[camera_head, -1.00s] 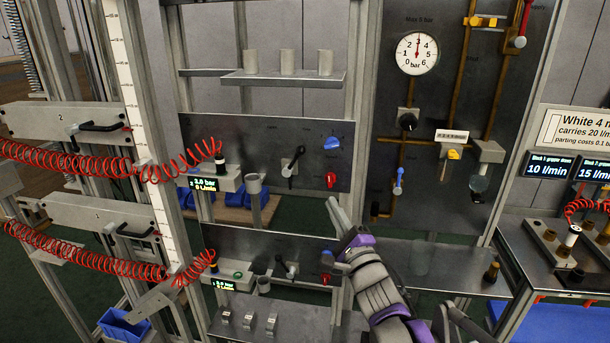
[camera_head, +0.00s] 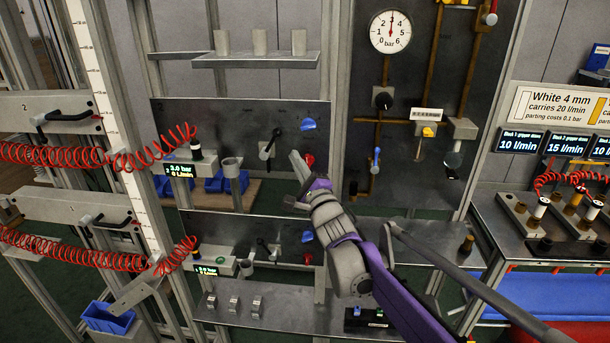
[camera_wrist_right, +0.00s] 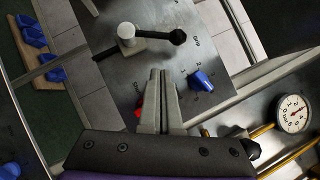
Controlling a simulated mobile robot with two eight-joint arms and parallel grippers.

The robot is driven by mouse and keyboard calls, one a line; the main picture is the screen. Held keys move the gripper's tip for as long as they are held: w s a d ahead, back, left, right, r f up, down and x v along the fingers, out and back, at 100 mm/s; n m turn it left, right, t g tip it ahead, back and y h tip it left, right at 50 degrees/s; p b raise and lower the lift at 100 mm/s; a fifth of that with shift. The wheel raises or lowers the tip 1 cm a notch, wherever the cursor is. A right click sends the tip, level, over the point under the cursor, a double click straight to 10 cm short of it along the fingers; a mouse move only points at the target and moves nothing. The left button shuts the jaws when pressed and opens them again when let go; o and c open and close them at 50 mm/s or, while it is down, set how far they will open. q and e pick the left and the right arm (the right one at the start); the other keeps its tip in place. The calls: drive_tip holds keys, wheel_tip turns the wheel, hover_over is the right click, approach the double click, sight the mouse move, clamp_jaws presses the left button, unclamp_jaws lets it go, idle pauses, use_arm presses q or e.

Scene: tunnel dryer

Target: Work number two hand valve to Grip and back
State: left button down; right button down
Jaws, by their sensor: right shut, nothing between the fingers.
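The number two hand valve (camera_head: 268,146) is a black lever on a pale body, on the upper steel panel (camera_head: 230,115) marked 2. In the right wrist view its black ball-ended lever (camera_wrist_right: 160,35) lies across the upper middle, on a white hub. My right gripper (camera_head: 293,156) is shut and empty, just right of the valve and in front of the panel's lower right part. In the right wrist view its fingertips (camera_wrist_right: 162,72) point at the panel, apart from the lever. My left gripper is not in view.
A blue knob (camera_head: 308,125) and a red knob (camera_head: 309,160) sit close to my right gripper. A cup (camera_head: 231,166) hangs left of the valve. A shelf (camera_head: 255,62) with cylinders is above. A similar lever valve (camera_head: 263,246) is on the lower panel.

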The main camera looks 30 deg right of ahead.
sight(271, 143)
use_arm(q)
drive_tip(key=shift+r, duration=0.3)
use_arm(e)
drive_tip(key=shift+w+a+r, duration=0.55)
drive_tip(key=shift+w+a, duration=0.05)
drive_tip(key=shift+w, duration=0.25)
drive_tip(key=shift+w+a+r, duration=0.5)
drive_tip(key=shift+w+a, duration=0.05)
drive_tip(key=shift+w, duration=0.25)
use_arm(q)
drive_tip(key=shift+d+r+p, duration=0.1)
drive_tip(key=shift+p, duration=0.25)
use_arm(e)
drive_tip(key=shift+a+r, duration=0.1)
